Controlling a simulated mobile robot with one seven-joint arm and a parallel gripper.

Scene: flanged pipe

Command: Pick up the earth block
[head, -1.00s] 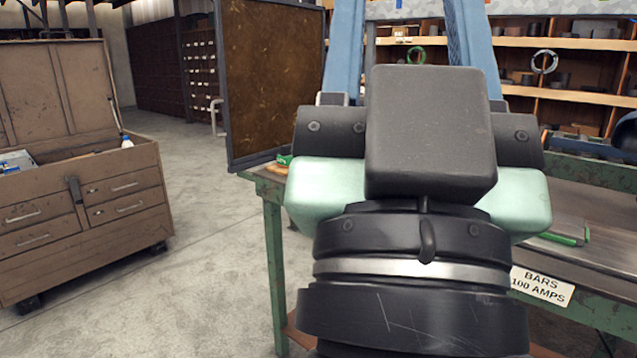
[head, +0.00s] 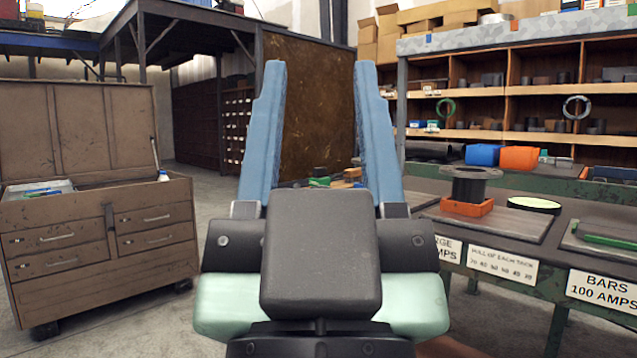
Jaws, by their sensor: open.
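My gripper (head: 321,75) is open and empty, with its two long blue fingers spread wide and pointing away from me. Beyond and between the fingers, a few small objects, green, dark and wood-coloured (head: 352,174), sit at the far left end of the bench. The black gripper body hides part of that area. I cannot tell for certain which object is the earth block. A blue block (head: 483,155) and an orange block (head: 520,158) also stand at the back of the bench, right of my gripper.
The workbench (head: 425,228) runs to the right, with a dark flanged spool (head: 470,182) on an orange base (head: 466,207), a pale disc (head: 534,205) and a green tool (head: 610,240). A brown screen (head: 318,115) stands behind. A tool chest (head: 100,240) is at left, with floor between.

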